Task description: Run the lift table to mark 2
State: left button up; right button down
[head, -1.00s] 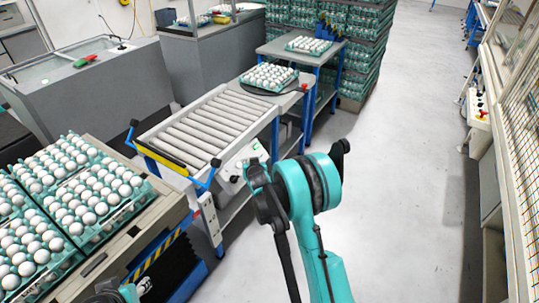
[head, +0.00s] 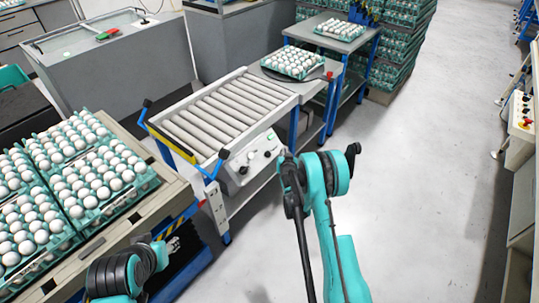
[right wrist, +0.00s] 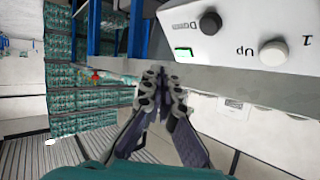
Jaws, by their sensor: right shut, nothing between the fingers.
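The lift table (head: 130,222) stands at lower left in the head view, with trays of white eggs (head: 88,200) on top and a yellow-black striped edge. A white control box (head: 243,168) with round knobs is on the near side of the roller conveyor. In the right wrist view it shows a black Down button (right wrist: 210,22), a light Up button (right wrist: 273,52), a small green light and part of a "1". My right gripper (right wrist: 163,77) is shut and empty, below and left of the box, touching neither button. The lift's height mark is not readable.
The roller conveyor (head: 215,118) stands beside the lift table, with blue-and-black posts at its corners. An egg tray (head: 292,64) sits beyond it. Stacked trays (head: 403,60) stand at the back. The floor (head: 430,180) to the right is clear.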

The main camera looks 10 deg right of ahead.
aim_at(270, 152)
jog(key=shift+w+a+f+b, duration=0.15)
jog(key=shift+w+a+f, duration=0.55)
jog(key=shift+w+f, duration=0.2)
jog(key=shift+w+a+f+b, duration=0.1)
jog(key=shift+w+a+f, duration=0.65)
jog(key=shift+f, duration=0.3)
jog(key=shift+w+a+f+b, duration=0.15)
jog(key=shift+w+a+f, duration=0.45)
jog(key=shift+w+f, duration=0.35)
jog(key=shift+w+a+f, duration=0.2)
jog(key=shift+f, duration=0.05)
jog(key=shift+w+a+f, duration=0.25)
jog(key=shift+w+f, duration=0.05)
jog(key=shift+f, duration=0.1)
dwell(3.6)
jog(key=shift+r, duration=0.15)
jog(key=shift+s+d+r, duration=0.45)
jog(key=shift+s+r, duration=0.05)
jog(key=shift+s, duration=0.05)
